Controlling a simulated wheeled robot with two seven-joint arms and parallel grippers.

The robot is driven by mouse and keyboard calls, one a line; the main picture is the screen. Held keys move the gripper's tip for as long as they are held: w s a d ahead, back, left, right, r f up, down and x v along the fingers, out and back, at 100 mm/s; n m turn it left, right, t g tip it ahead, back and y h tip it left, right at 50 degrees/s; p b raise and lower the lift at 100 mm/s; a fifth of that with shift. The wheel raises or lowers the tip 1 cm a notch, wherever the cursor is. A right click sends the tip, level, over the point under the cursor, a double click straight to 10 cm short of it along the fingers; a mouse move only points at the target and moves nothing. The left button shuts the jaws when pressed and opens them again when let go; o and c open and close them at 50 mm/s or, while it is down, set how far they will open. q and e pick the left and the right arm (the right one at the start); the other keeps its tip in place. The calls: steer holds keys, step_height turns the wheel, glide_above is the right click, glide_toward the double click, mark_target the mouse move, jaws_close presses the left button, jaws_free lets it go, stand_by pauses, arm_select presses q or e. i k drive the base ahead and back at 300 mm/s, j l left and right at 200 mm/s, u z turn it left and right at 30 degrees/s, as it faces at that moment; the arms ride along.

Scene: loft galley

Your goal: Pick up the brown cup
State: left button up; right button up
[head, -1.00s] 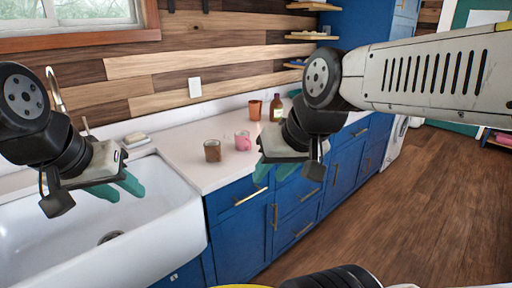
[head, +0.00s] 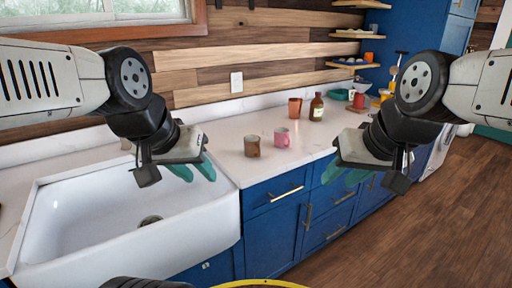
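The brown cup (head: 252,146) stands upright on the white countertop, just right of the sink, with a pink mug (head: 282,138) close on its right. My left gripper (head: 194,170) is in front of the sink's right part, left of the brown cup and apart from it. Its teal fingers are spread and hold nothing. My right gripper (head: 343,174) is in front of the blue cabinets, to the right of both cups. Its teal fingers are also apart and empty. Nothing hides the brown cup.
A terracotta cup (head: 295,107) and a brown bottle (head: 317,107) stand farther back on the counter. The white sink (head: 100,215) fills the left front. Blue cabinets (head: 290,215) stand below the counter. More items stand at the far right end. Wooden shelves (head: 355,35) hang above.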

mark_target(252, 143)
steer(key=u, duration=1.35)
steer(key=l+z, duration=0.1)
steer(key=z, duration=0.65)
steer(key=i+l+z, duration=0.1)
steer(key=z, duration=0.3)
steer(key=i+l+u, duration=0.25)
steer(key=l, duration=0.15)
steer(key=l+u, duration=0.25)
steer(key=l, duration=0.2)
steer(key=i+l+u, duration=0.25)
steer(key=l, duration=0.2)
steer(key=l+u, duration=0.25)
steer(key=l, duration=0.2)
